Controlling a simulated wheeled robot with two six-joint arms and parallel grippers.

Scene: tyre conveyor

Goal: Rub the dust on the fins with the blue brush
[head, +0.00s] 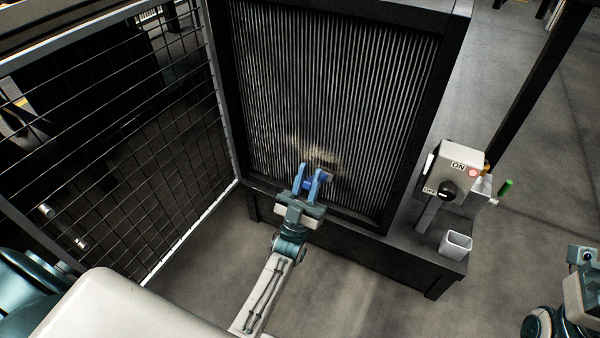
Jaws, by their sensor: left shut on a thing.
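The finned panel (335,90) stands upright in a black frame ahead of me. A pale patch of dust (312,150) lies on the lower middle of the fins. My left gripper (314,182) is in front of the lower fins, just below the dust. It is shut on the blue brush (326,178), which is mostly hidden between the blue fingers. The brush head is close to the fins; I cannot tell whether it touches them. My right arm shows at the lower right edge, but its fingers are not clearly visible.
A mesh gate (130,140) stands open at the left. A control box (458,172) with a knob and red light is at the right. A white cup (455,245) sits on the ledge below it. A green-handled item (505,188) is beside the box.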

